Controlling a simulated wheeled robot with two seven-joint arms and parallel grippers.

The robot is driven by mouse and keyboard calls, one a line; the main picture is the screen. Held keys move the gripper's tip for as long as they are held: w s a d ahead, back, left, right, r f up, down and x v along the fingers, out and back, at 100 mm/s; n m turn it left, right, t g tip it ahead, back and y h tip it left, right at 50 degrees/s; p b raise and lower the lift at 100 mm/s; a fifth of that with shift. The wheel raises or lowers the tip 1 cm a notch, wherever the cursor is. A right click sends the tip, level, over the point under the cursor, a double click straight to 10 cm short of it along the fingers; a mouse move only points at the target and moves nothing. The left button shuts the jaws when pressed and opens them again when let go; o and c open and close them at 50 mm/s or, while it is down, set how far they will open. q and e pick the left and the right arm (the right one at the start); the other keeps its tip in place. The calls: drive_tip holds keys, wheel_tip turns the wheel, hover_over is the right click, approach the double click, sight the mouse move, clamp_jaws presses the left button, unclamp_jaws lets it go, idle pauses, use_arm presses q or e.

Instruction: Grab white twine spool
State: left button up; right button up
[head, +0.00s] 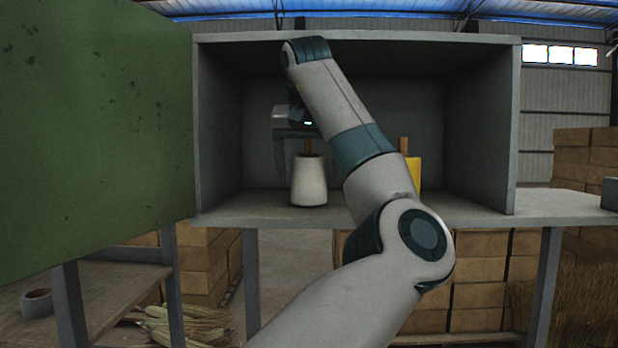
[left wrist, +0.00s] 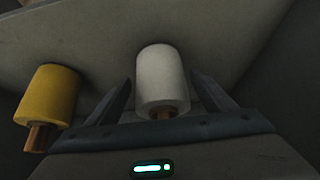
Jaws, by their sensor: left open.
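The white twine spool (head: 308,182) stands upright on the shelf inside the grey cabinet, with a brown wooden core sticking out of its top. My left gripper (head: 298,170) is open and points down over the spool, one finger showing to the spool's left. In the left wrist view the white spool (left wrist: 161,75) sits between the two spread fingers of the gripper (left wrist: 161,84), with a gap on each side. The other finger is hidden in the head view. My right gripper is in neither view.
A yellow spool (head: 413,172) stands to the right on the same shelf, partly behind my arm; it also shows in the left wrist view (left wrist: 48,95). The cabinet's green door (head: 90,130) is open on the left. The shelf right of the yellow spool is clear.

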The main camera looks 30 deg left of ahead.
use_arm(q)
drive_tip(key=w+a+p, duration=0.2)
drive_tip(key=w, duration=0.1)
drive_tip(key=shift+r, duration=0.2)
drive_tip(key=shift+w+a+f+p, duration=0.1)
drive_tip(key=shift+w+f+p, duration=0.1)
drive_tip(key=shift+f+p, duration=0.4)
drive_tip(key=shift+f, duration=0.1)
drive_tip(key=c, duration=1.3)
